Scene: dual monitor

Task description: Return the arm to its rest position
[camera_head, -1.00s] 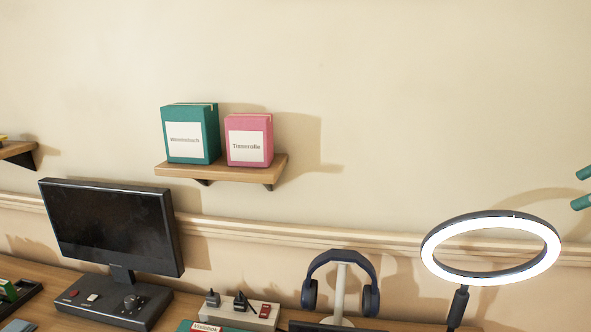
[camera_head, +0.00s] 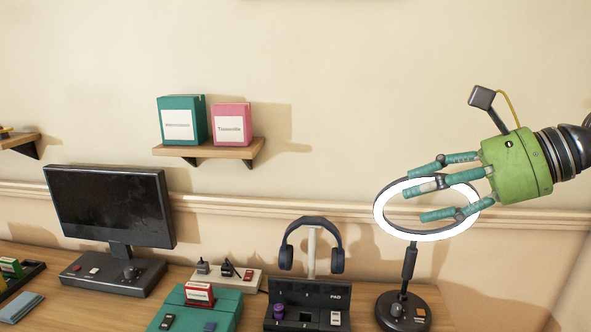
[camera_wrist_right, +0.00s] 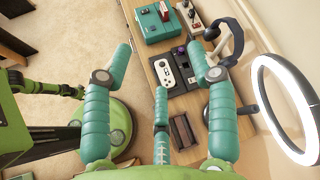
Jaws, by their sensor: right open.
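My right gripper (camera_head: 431,185) has a green body and teal fingers. It comes in from the right in the head view, its fingers in front of the ring lamp (camera_head: 383,211) as seen there. In the right wrist view its fingers (camera_wrist_right: 160,70) are spread apart with nothing between them, above the desk and the floor beside it. Whether a finger touches the lamp cannot be told; in the wrist view the lit ring (camera_wrist_right: 262,85) stands apart at the right. My left gripper is not seen in the head view.
On the desk (camera_head: 205,273) stand a monitor (camera_head: 110,205), a teal box (camera_head: 228,302), a black pad (camera_head: 290,293) and headphones (camera_head: 338,260) on a stand. A wall shelf (camera_head: 225,151) holds a teal box (camera_head: 180,103) and a pink box (camera_head: 231,111). The wall above is clear.

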